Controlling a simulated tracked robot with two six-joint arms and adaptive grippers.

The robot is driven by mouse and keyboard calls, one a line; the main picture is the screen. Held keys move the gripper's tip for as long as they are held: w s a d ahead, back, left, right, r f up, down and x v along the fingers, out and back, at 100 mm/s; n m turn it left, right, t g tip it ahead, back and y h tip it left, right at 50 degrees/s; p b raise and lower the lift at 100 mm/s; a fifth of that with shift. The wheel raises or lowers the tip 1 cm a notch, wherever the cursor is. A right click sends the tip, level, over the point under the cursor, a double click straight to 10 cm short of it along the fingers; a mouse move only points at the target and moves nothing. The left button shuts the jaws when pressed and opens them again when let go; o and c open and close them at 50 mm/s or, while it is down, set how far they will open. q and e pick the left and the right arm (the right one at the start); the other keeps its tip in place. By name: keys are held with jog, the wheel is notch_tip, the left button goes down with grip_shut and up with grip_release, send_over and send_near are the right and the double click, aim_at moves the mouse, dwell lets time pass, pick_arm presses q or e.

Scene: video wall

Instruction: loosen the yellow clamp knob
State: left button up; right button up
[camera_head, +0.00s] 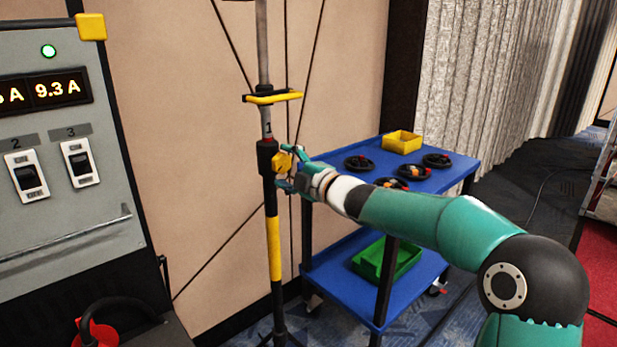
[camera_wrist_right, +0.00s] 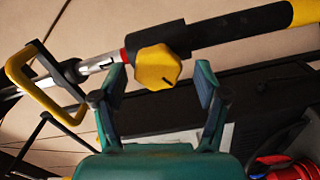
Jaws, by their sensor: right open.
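The yellow clamp knob (camera_head: 282,162) sits on the black collar (camera_head: 266,160) of an upright stand pole, just below a label "1". In the right wrist view the knob (camera_wrist_right: 157,67) shows large, beyond and between the two fingertips. My right gripper (camera_head: 288,170) comes in from the right with its fingers open at the knob, one above and one below it in the head view. In the right wrist view the right gripper (camera_wrist_right: 160,82) has a gap on both sides of the knob; I cannot tell whether any finger touches it. My left gripper is out of view.
A yellow handle (camera_head: 273,98) sticks out from the pole above the collar. A blue cart (camera_head: 440,180) behind my right arm carries several black round items, a yellow bin (camera_head: 402,142) and a green bin (camera_head: 385,262). A grey switch panel (camera_head: 60,150) stands at the left.

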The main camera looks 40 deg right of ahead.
jog(key=s, duration=1)
jog(key=shift+s+d, duration=0.15)
jog(key=shift+d, duration=0.25)
jog(key=shift+f, duration=0.15)
